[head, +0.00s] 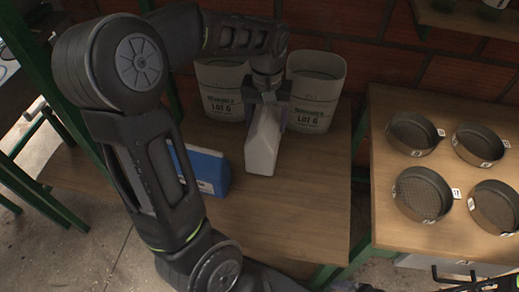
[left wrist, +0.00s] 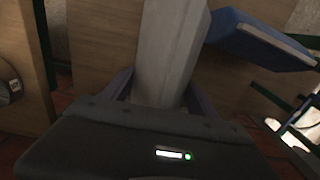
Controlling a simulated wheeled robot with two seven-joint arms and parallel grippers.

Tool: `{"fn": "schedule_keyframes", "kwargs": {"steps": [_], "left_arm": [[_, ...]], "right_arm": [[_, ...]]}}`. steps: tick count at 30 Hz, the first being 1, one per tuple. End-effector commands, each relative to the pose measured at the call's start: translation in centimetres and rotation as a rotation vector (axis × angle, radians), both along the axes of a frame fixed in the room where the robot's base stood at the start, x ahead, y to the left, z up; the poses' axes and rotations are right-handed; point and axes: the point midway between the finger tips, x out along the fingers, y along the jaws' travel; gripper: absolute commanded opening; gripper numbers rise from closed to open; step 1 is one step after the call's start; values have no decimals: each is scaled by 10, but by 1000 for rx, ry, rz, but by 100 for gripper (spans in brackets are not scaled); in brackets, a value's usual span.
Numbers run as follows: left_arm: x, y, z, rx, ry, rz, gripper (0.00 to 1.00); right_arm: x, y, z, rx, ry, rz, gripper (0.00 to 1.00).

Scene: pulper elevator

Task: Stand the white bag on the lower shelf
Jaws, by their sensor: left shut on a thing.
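The white bag (head: 262,146) is a pale, narrow block with a peaked top, roughly upright over the wooden shelf (head: 285,220). My left gripper (head: 268,98) is shut on the top of the bag from above. In the left wrist view, the bag (left wrist: 170,50) runs up between the fingers (left wrist: 155,90) of the gripper. I cannot tell whether its base touches the wood. My right gripper is not clearly in view.
Two pale "Lot 6" containers (head: 222,90) (head: 315,90) stand behind the bag, against the brick wall. A blue and white package (head: 203,170) is to its left. The front of the shelf is clear. A table (head: 385,220) with several round sieves (head: 423,193) is at right.

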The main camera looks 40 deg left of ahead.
Motion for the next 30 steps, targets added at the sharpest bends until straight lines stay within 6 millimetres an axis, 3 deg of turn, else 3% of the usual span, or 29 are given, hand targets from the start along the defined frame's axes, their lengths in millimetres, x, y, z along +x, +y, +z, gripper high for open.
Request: {"fn": "schedule_keyframes", "kwargs": {"steps": [10,21,30], "left_arm": [[1,-1,-6,0,1,-2,0],[0,-1,-60,0,2,-2,0],[1,-1,-63,0,-1,-2,0]], "right_arm": [[0,0,0,0,0,0,94],[0,0,4,0,0,0,94],[0,0,3,0,0,0,94]]}}
